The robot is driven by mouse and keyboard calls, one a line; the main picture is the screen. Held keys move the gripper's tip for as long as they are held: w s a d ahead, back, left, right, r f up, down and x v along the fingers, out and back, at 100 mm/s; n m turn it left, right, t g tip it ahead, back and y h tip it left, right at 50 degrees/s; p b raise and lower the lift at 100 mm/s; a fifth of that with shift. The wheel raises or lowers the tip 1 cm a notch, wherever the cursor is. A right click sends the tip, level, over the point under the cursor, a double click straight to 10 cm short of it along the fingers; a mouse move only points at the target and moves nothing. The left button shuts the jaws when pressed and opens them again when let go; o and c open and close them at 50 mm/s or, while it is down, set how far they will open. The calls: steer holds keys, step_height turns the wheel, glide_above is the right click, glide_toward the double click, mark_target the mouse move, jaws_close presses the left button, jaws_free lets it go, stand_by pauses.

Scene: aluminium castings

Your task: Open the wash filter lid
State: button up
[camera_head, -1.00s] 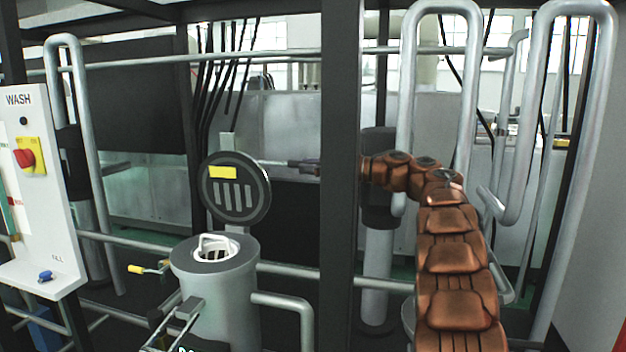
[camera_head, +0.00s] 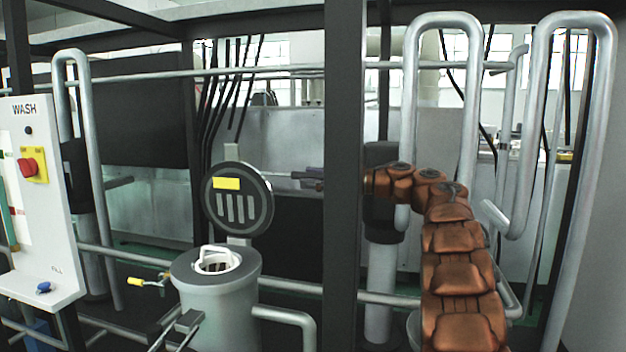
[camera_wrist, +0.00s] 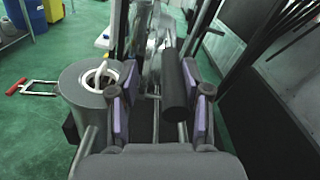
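The wash filter lid (camera_head: 239,200) is a dark round disc with a yellow label and slots. It stands upright, raised above the grey filter housing (camera_head: 216,302). The housing's mouth is uncovered and shows a white basket with a handle (camera_head: 215,262). In the wrist view the housing (camera_wrist: 92,88) is at left, and a dark rounded shape, apparently the lid edge-on (camera_wrist: 174,88), lies ahead between the fingers. In the wrist view my gripper (camera_wrist: 160,108) is open and looks empty.
A dark vertical post (camera_head: 343,190) stands in front of my arm. The WASH panel (camera_head: 38,200) with a red button is at left. Pipes run around the housing, and a yellow-handled valve (camera_head: 138,282) sits left of it. Tall bent pipes (camera_head: 575,120) stand at right.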

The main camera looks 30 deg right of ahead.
steer(key=v, duration=1.2)
stand_by(0.7)
